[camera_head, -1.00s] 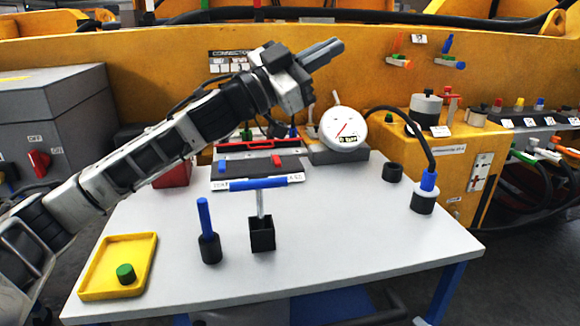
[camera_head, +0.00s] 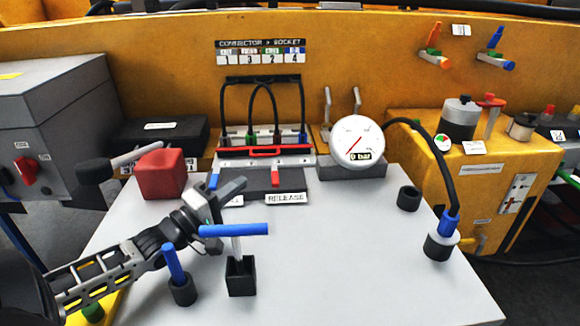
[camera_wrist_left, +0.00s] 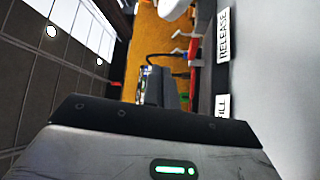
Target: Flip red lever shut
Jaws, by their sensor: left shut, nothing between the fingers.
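A small red lever (camera_head: 275,178) stands on the dark panel (camera_head: 257,184) at the back middle of the table, just behind a "RELEASE" label (camera_head: 286,198). A blue lever (camera_head: 214,181) is at the panel's left side. Another red-orange lever (camera_head: 434,36) stands upright on a yellow wall valve. My left gripper (camera_head: 240,184) is shut and empty, in front of the panel and apart from the red lever in the picture. Its closed fingers (camera_wrist_left: 163,86) show in the left wrist view, with the "RELEASE" label (camera_wrist_left: 223,36) to their right. My right gripper is not in view.
A blue-topped T-handle (camera_head: 235,230) in a black holder and a blue peg (camera_head: 175,262) stand close to my left gripper. A red block (camera_head: 161,173) with a grey-black handle is left of the panel. A gauge (camera_head: 357,141) is to its right. The right tabletop is mostly clear.

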